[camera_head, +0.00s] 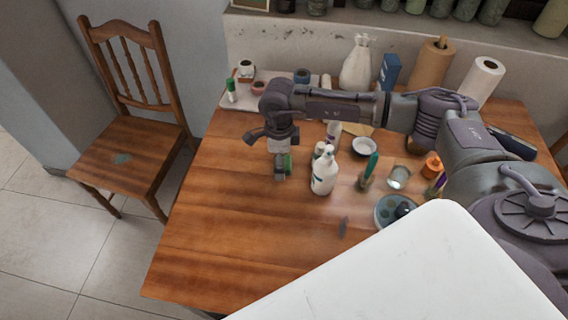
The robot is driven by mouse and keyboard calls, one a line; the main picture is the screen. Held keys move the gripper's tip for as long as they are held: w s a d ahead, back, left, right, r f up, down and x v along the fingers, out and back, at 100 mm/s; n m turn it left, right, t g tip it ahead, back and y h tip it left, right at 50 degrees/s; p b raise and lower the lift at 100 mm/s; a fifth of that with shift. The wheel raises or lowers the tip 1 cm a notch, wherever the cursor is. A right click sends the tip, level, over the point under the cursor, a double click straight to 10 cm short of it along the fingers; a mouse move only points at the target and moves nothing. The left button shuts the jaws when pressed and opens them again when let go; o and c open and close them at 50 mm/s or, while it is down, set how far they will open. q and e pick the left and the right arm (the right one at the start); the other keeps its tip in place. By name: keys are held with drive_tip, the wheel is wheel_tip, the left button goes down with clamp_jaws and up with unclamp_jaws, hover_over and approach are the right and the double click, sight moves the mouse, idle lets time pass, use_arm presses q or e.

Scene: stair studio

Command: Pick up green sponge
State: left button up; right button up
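The green sponge (288,163) shows as a small green patch on the wooden table, beside a white pump bottle (324,172). My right arm reaches in from the right, and its gripper (281,174) points down right at the sponge, covering most of it. I cannot tell whether the fingers are closed on the sponge or only around it. My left gripper is not in view.
The wooden table (215,220) is clear at its front left. Right of the bottle stand a white bowl (364,146), a green-handled brush (369,168), a glass (399,178) and an orange container (432,165). A chair (125,155) stands to the left.

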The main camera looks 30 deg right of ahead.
drive_tip(key=c, duration=0.6)
drive_tip(key=shift+r, duration=0.1)
drive_tip(key=shift+c, duration=0.2)
wheel_tip(320, 180, up, 10)
drive_tip(key=b, duration=0.1)
drive_tip(key=shift+o, duration=0.8)
drive_tip(key=c, duration=0.3)
drive_tip(key=shift+c, duration=0.2)
